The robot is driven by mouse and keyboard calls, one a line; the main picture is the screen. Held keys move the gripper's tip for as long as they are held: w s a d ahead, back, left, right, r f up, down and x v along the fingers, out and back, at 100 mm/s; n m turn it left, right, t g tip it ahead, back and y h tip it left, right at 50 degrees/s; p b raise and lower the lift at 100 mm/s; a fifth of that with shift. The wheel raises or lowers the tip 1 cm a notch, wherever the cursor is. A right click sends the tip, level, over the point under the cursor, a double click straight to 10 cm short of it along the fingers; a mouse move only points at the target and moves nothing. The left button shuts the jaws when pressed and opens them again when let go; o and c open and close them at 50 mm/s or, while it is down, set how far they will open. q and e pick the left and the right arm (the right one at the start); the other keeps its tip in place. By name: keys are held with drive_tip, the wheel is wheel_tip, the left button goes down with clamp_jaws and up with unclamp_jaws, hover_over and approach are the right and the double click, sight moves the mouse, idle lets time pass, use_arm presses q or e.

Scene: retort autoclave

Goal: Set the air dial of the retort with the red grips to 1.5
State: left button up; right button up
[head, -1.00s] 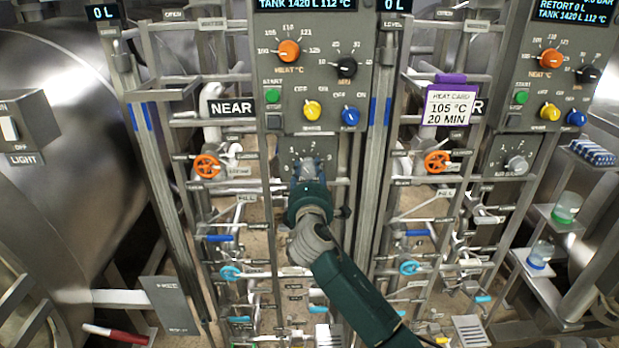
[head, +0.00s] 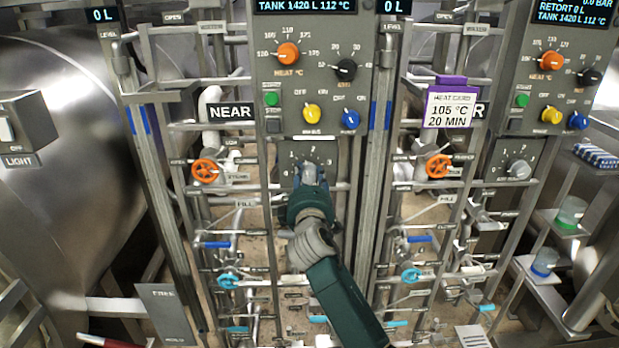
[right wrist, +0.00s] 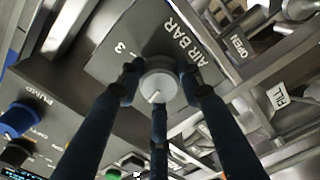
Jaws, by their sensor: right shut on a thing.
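The air dial is a small grey knob on the lower plate (head: 328,152) of the NEAR panel, with a numbered scale around it. In the head view my right gripper (head: 310,178) covers most of the knob. In the right wrist view the air dial (right wrist: 158,78) sits between the dark fingers of my right gripper (right wrist: 161,84), which are shut on it. A pale pointer mark shows on the knob's lower side, away from the 3; I cannot read its exact setting. A red grip (head: 103,341) shows at the lower left. My left gripper is out of view.
A second panel at the right has its own grey air dial (head: 517,168). An orange heat knob (head: 288,54), a yellow knob (head: 312,112) and a blue knob (head: 350,119) sit above my gripper. Orange valve wheels (head: 205,171) and pipes flank it. A purple-edged heat card (head: 450,107) hangs at right.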

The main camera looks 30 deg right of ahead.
drive_tip(key=shift+w+a+f, duration=0.1)
drive_tip(key=shift+a, duration=0.25)
drive_tip(key=o, duration=1.1)
drive_tip(key=shift+w, duration=0.1)
drive_tip(key=shift+o, duration=0.2)
drive_tip(key=shift+w+a, duration=0.1)
drive_tip(key=shift+a, duration=0.05)
drive_tip(key=shift+s+d, duration=0.2)
drive_tip(key=shift+s+a, duration=0.1)
drive_tip(key=shift+s, duration=0.15)
drive_tip(key=v, duration=1.1)
drive_tip(key=shift+a, duration=0.2)
drive_tip(key=shift+s, duration=0.15)
